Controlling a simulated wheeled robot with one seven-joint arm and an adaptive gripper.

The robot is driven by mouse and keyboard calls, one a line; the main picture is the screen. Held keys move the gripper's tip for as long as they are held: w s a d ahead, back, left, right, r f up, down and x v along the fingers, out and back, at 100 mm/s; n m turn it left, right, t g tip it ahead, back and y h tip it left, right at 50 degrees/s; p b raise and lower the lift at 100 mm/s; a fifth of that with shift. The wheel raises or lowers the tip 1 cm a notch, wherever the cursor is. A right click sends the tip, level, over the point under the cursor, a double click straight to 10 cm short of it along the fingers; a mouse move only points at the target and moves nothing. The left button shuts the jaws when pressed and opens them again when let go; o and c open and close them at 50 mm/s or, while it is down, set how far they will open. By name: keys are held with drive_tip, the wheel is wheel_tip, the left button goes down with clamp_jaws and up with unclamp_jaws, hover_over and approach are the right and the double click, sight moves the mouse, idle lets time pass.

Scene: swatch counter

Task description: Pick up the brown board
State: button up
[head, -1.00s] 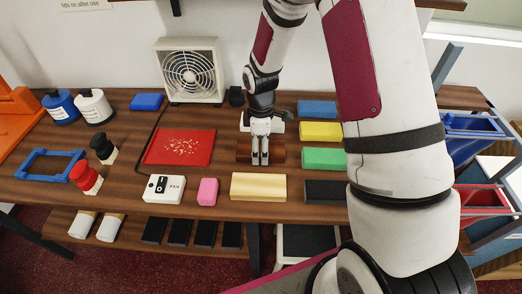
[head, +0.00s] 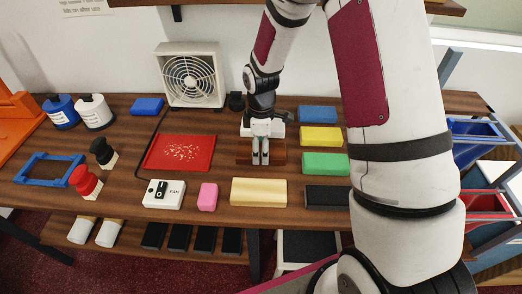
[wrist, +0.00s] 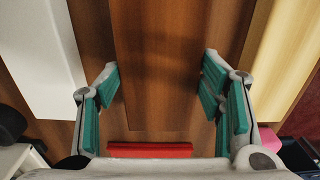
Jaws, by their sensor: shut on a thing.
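The brown board (head: 278,153) lies on the wooden counter between the red tray and the coloured blocks in the head view. Its wood colour is close to that of the counter. My gripper (head: 260,162) reaches down over it, and the fingers cover its middle. In the wrist view the board (wrist: 178,75) runs between the teal finger pads of my gripper (wrist: 162,85), with a pad against each long side. My gripper is shut on the board. I cannot see clear space under the board.
A red tray (head: 158,153) is left of the board, a cream block (head: 258,192) in front, and blue (head: 318,114), yellow (head: 321,137) and green (head: 325,163) blocks to the right. A white fan (head: 191,75) stands behind. A white piece lies just behind the board.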

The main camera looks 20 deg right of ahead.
drive_tip(key=shift+s+a+r, duration=0.1)
drive_tip(key=shift+s+r, duration=0.1)
drive_tip(key=shift+r, duration=0.4)
drive_tip(key=shift+s+r, duration=0.15)
drive_tip(key=shift+r, duration=0.4)
drive_tip(key=s+a, duration=0.1)
drive_tip(key=s, duration=0.4)
drive_tip(key=s+a+r, duration=0.1)
drive_tip(key=s, duration=0.4)
drive_tip(key=s+a, duration=0.1)
drive_tip(key=s, duration=0.4)
drive_tip(key=shift+a+r, duration=0.15)
